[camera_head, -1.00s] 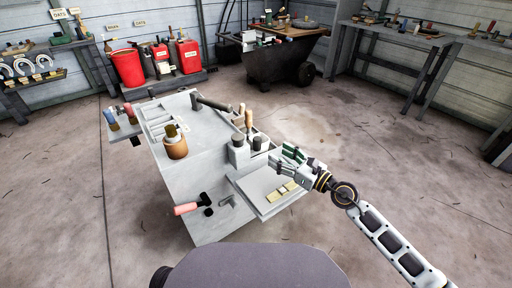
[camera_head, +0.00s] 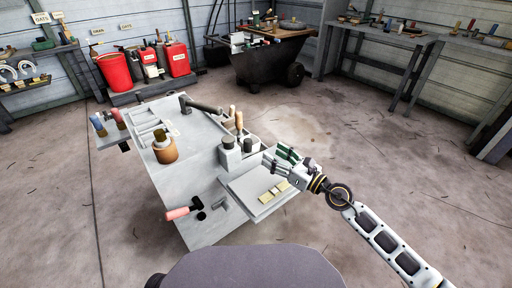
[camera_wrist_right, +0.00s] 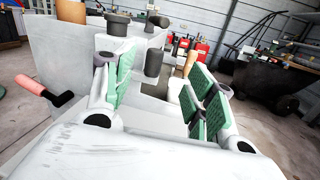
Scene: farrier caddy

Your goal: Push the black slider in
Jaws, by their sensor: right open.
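The grey caddy (camera_head: 190,185) stands in front of me. I cannot tell which black part is the slider. My right gripper (camera_head: 282,157) is open, with green finger pads, above the far right part of the caddy's side tray (camera_head: 244,194). In the right wrist view its fingers (camera_wrist_right: 160,90) are spread and empty, with black-capped posts (camera_wrist_right: 153,62) beyond them. The lever (camera_wrist_right: 30,85) shows at the left there. My left gripper is out of view.
On the caddy are a brown pot (camera_head: 165,152), a dark hammer (camera_head: 200,106) and wooden handles (camera_head: 239,122). Pale blocks (camera_head: 275,190) lie on the side tray. Red containers (camera_head: 115,72) and a dark cart (camera_head: 265,65) stand behind. The floor to the right is clear.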

